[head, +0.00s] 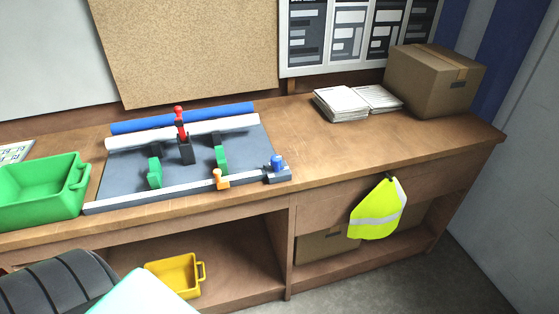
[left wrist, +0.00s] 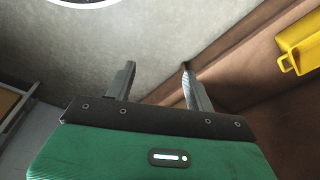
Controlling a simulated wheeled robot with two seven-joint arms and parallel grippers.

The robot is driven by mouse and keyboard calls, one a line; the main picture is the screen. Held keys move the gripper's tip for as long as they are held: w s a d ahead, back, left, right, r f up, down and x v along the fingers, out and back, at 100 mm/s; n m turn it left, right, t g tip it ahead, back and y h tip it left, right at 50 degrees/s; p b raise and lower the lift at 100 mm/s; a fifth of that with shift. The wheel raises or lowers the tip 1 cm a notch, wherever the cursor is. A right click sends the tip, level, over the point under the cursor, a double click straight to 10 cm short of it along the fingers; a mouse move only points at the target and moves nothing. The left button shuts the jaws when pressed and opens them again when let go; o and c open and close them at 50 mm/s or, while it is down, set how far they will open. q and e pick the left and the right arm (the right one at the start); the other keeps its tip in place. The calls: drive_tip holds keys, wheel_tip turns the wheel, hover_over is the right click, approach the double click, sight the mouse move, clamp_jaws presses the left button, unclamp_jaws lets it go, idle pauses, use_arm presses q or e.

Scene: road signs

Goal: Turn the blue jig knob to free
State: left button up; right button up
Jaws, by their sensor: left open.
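The blue jig knob (head: 277,162) sits on a grey block at the front right corner of the grey jig board (head: 195,178) on the bench. An orange piece (head: 220,180) is on the white front rail to its left. My left gripper (left wrist: 158,80) shows in the left wrist view with its two fingers apart and nothing between them. It points at the grey floor and the lower wooden shelf, away from the jig. The gripper itself is not seen in the head view. My right gripper is in neither view.
A green bin (head: 40,195) stands left of the jig. Papers (head: 342,103) and a cardboard box (head: 435,80) are at the back right. A yellow-green vest (head: 378,210) hangs at the bench front. A yellow bin (head: 172,274) sits on the lower shelf. Bench top right of the knob is clear.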

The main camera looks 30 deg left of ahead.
use_arm(q)
drive_tip(key=w+d+r+t+h, duration=0.1)
drive_tip(key=w+r, duration=0.1)
drive_tip(key=r, duration=1.2)
drive_tip(key=w+r+t, duration=0.1)
drive_tip(key=w+r, duration=0.1)
drive_tip(key=r, duration=1.2)
drive_tip(key=w+d+r+n+t+h, duration=0.55)
drive_tip(key=w+r+n+h, duration=0.3)
drive_tip(key=r, duration=0.25)
drive_tip(key=w+a+r+n+t+h, duration=0.1)
drive_tip(key=w+a+r+n+t, duration=0.15)
drive_tip(key=w+n, duration=0.25)
drive_tip(key=n+t+y+p, duration=0.5)
drive_tip(key=n+y, duration=0.7)
drive_tip(key=n, duration=1.4)
approach(273, 163)
drive_tip(key=shift+t, duration=0.4)
drive_tip(key=w, duration=0.3)
drive_tip(key=w+b, duration=0.1)
drive_tip(key=w, duration=0.6)
drive_tip(key=shift+w+a+f, duration=0.3)
drive_tip(key=shift+a+f, duration=0.05)
drive_tip(key=shift+f, duration=0.05)
drive_tip(key=shift+w, duration=0.6)
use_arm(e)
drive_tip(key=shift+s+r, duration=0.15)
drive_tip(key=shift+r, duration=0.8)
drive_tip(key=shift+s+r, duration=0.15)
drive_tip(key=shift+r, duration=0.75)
